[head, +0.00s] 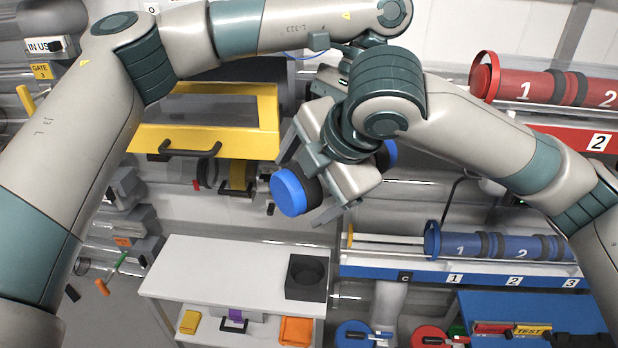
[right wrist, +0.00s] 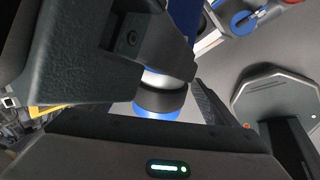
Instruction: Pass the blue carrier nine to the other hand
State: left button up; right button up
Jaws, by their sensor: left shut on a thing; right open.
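The blue carrier (head: 289,191) is held up in the air at the middle of the head view, one blue cap facing me with a dark ring behind it. Its other blue end (head: 389,153) shows past my right wrist. Its number is not visible. My left gripper (head: 330,80) is shut on it, mostly hidden behind my right arm. My right gripper (head: 313,178) is open, its fingers on either side of the carrier near the facing end. In the right wrist view the carrier (right wrist: 163,98) shows a blue body, white band, black ring and glowing blue end beside the jaws.
A white bench (head: 215,270) with a black square holder (head: 306,277) stands below. A rack of blue carriers (head: 500,245) is at the lower right, red carriers (head: 545,88) at the upper right. A yellow-framed hatch (head: 205,140) is behind, to the left.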

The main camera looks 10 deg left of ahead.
jog(key=c, duration=1)
pick_arm(q)
jog(key=o, duration=0.8)
pick_arm(e)
jog(key=c, duration=0.3)
pick_arm(q)
jog(key=o, duration=0.5)
jog(key=shift+r, duration=0.15)
jog(key=v, duration=1.1)
jog(key=shift+r, duration=0.35)
jog(key=shift+w+d+f, duration=0.1)
